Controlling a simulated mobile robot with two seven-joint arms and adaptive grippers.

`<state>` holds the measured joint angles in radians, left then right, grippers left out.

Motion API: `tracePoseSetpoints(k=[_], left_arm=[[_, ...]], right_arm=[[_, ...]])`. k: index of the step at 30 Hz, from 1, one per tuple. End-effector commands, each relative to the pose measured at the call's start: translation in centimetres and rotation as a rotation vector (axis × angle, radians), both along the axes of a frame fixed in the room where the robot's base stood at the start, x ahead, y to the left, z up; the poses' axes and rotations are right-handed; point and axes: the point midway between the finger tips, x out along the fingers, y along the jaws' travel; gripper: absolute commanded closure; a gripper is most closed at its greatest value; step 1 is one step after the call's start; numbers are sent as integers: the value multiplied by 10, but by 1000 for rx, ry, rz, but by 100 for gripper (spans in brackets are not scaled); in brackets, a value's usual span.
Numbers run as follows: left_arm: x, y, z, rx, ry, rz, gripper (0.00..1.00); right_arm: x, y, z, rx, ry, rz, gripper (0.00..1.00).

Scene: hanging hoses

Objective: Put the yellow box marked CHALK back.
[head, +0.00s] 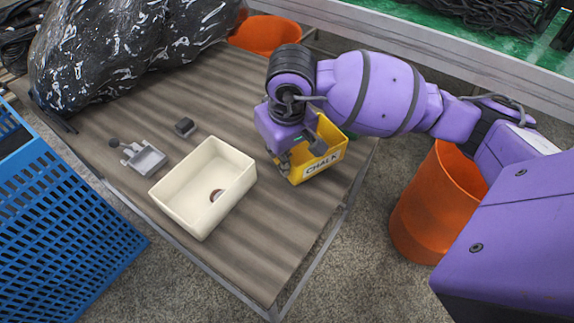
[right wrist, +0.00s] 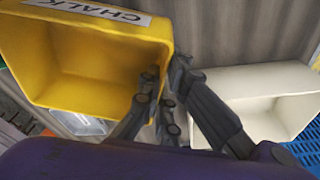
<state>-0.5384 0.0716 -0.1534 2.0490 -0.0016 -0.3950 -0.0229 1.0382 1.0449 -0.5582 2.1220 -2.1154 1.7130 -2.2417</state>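The yellow box marked CHALK (head: 325,164) is an open-topped bin at the right side of the ribbed table, its label facing the front. In the right wrist view the yellow box (right wrist: 85,75) fills the upper left, and its inside looks empty. My right gripper (head: 300,158) is at the box's left wall. In the right wrist view my right gripper (right wrist: 166,72) has one finger inside and one outside that wall, with the tips close against it, so it looks shut on the wall. I cannot tell whether the box is clear of the table. My left gripper is not in view.
A cream bin (head: 202,190) stands left of the box with a small round brown thing inside. Orange bins (head: 425,215) stand off the table's right and back edges. A blue crate (head: 60,235) is front left.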

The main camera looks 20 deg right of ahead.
Motion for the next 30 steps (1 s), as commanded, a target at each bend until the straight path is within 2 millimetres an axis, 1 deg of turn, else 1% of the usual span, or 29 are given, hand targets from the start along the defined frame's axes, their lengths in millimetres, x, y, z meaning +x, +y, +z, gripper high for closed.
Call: tracePoseSetpoints(k=[3, 6, 8, 10, 15, 20, 25, 30], left_arm=[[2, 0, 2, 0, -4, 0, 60], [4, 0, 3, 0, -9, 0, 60], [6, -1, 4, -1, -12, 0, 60], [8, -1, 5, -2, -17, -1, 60], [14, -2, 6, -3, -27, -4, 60], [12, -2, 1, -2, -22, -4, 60], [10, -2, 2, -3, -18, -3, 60], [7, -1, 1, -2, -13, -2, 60]], right_arm=[[1, -8, -13, -1, 4, -3, 100], [1, -6, -30, 0, 5, -3, 100], [1, -6, -36, 0, 3, -3, 100], [2, -7, -39, -1, 0, -2, 100], [2, -7, -38, -2, 0, -1, 100], [2, -7, -43, -2, 1, -1, 100], [2, -6, -42, -1, 1, -2, 78], [2, -6, -42, -1, 1, -2, 77]])
